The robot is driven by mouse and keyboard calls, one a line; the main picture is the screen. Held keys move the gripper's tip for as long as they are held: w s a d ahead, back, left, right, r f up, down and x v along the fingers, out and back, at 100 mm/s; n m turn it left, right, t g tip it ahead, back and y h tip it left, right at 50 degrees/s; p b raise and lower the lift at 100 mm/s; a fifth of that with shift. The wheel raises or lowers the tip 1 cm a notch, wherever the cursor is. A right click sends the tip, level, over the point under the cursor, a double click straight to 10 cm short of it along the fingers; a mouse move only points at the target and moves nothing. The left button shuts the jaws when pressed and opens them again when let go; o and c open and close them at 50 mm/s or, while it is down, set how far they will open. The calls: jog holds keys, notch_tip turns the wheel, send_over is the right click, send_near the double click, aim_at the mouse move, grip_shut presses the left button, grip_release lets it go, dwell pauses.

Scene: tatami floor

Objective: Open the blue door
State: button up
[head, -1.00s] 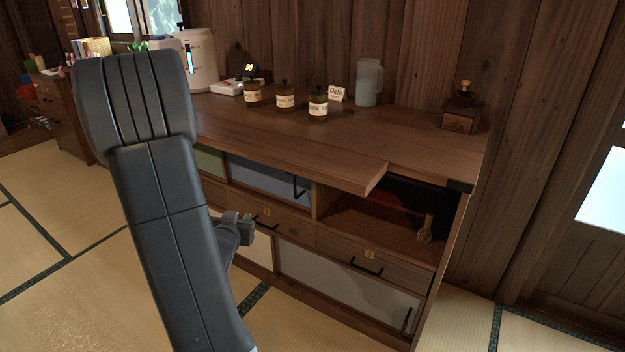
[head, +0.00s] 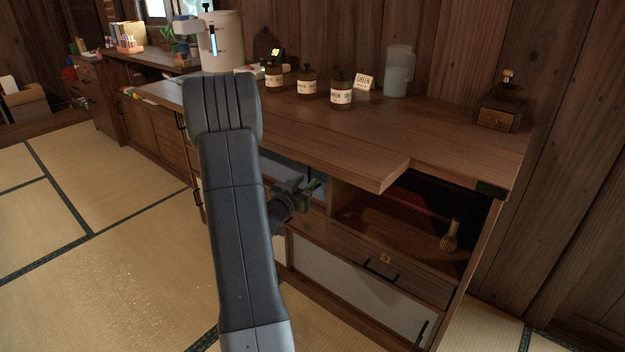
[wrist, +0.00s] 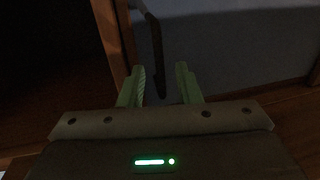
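The blue door (head: 286,168) is in the upper row of the wooden cabinet, partly hidden behind my arm in the head view. In the wrist view it is a dim blue-grey panel (wrist: 235,50) that looks closed. Its black bar handle (wrist: 154,50) runs along the door's edge near the wooden frame. My gripper (head: 304,188) is in front of the door in the head view. In the wrist view my gripper (wrist: 161,84) has its two green fingers apart, with the handle's end showing between them. I cannot tell whether they touch it.
The countertop (head: 440,140) overhangs the doors, with jars (head: 341,88), a pitcher (head: 398,72) and a grinder (head: 497,114) on it. Right of the door is an open shelf (head: 400,232) with a whisk (head: 449,237). A drawer (head: 385,262) lies below. The tatami floor (head: 110,270) at left is clear.

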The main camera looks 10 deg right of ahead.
aim_at(312, 175)
jog(key=shift+b+x, duration=0.35)
jog(key=shift+x, duration=2)
grip_shut()
